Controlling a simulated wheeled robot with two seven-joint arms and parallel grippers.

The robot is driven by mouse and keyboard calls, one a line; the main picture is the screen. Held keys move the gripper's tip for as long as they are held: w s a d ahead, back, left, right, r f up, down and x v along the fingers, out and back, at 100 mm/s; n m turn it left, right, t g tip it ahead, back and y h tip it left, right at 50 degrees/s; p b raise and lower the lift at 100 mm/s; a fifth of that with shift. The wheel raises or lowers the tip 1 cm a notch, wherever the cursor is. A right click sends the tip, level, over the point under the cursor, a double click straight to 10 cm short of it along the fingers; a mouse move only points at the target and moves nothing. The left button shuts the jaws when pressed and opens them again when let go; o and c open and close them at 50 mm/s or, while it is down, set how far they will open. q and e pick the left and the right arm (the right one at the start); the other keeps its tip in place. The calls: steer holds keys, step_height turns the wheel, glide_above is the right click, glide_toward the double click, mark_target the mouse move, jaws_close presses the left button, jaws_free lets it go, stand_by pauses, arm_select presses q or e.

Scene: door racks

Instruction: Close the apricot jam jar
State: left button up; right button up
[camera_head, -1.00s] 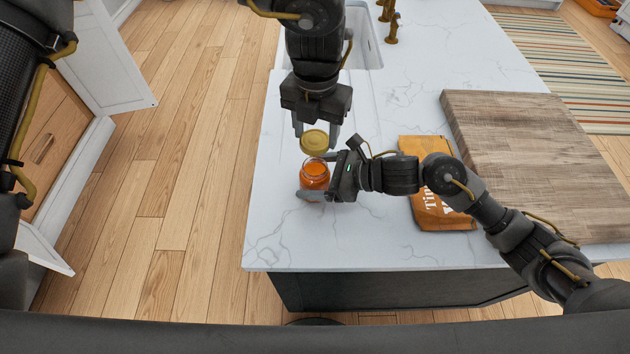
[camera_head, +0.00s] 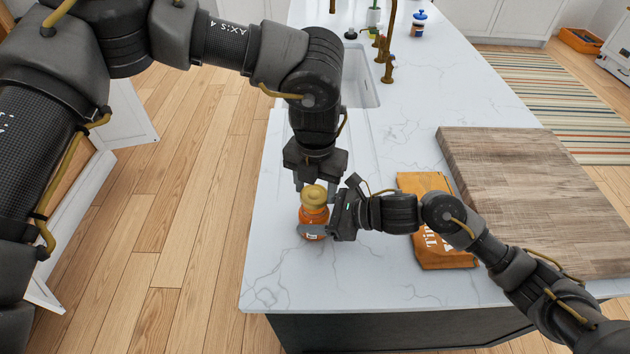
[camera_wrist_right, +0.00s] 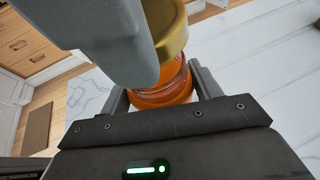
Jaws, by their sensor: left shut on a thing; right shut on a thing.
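The apricot jam jar (camera_head: 313,221) is a small glass jar of orange jam, upright at the left part of the white counter. My right gripper (camera_head: 316,233) is shut on the jar's body from the right. The gold lid (camera_head: 313,195) is at the jar's mouth; whether it is seated cannot be told. My left gripper (camera_head: 317,189) points down from above and is shut on the lid. In the right wrist view the jar (camera_wrist_right: 165,90) is between the fingers, with the gold lid (camera_wrist_right: 170,30) over it. My left gripper's grey finger hides part of both there.
An orange pouch (camera_head: 432,225) lies right of the jar, behind my right arm. A large wooden board (camera_head: 530,190) covers the counter's right side. A sink (camera_head: 362,90) and brass taps (camera_head: 388,60) are behind. The counter's front left (camera_head: 290,280) is clear.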

mark_target(316, 194)
stand_by(0.5)
arm_select(q)
steer(key=shift+f, duration=0.9)
steer(key=shift+s+f, duration=0.1)
steer(key=shift+f, duration=0.65)
steer(key=o, duration=0.5)
arm_select(e)
jaws_close()
arm_select(q)
steer(key=o, duration=0.4)
steer(key=shift+f, duration=0.1)
steer(key=shift+o, duration=0.2)
steer(key=shift+d, duration=0.1)
steer(key=shift+s, duration=0.1)
